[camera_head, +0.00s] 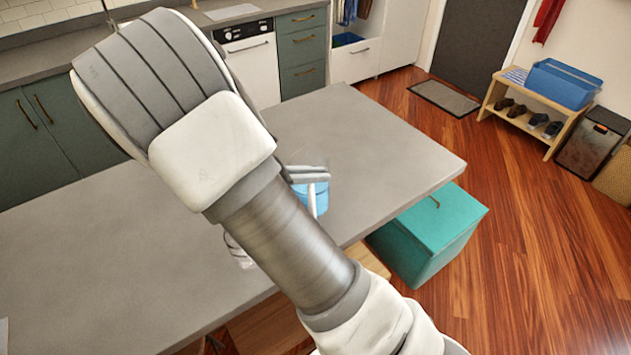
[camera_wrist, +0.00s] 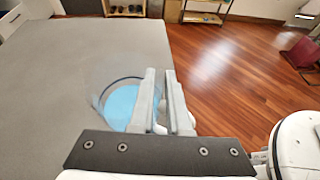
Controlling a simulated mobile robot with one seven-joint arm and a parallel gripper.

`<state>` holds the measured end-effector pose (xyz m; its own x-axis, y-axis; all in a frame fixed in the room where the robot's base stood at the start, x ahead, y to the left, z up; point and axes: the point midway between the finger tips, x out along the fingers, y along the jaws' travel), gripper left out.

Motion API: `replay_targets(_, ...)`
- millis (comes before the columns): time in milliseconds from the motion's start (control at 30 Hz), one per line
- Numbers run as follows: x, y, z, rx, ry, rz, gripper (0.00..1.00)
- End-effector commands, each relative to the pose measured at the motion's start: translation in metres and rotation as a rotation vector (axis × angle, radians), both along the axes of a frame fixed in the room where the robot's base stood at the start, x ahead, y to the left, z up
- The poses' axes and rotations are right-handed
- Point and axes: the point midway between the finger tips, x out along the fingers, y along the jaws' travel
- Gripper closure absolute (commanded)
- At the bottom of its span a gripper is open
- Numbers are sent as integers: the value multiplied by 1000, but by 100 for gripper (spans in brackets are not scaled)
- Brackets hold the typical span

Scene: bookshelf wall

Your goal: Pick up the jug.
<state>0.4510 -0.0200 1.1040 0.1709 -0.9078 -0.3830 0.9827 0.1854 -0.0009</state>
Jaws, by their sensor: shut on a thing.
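The jug (camera_wrist: 119,106) looks clear with blue in it. It shows in the wrist view at the left of my fingers, over the grey table top. In the head view the jug (camera_head: 319,192) is a blue patch just beyond my arm, which hides much of it. My gripper (camera_wrist: 161,75) has its two fingers close together at the jug's right side, shut on the jug. The part between the fingers is mostly hidden. In the head view my gripper (camera_head: 322,173) shows as pale bars across the jug. I cannot tell whether the jug touches the table.
The grey table (camera_head: 390,150) is largely bare around the jug. A clear object (camera_head: 237,250) shows partly behind my arm. A teal box (camera_head: 437,232) stands on the floor by the table's right edge. A shoe bench (camera_head: 528,117) stands farther back. Wooden floor is open at right.

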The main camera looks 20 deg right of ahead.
Motion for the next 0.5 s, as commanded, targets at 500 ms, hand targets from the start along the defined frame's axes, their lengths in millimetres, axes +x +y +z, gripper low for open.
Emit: replay_targets(500,-48,-30,37,1,-4,-2,100)
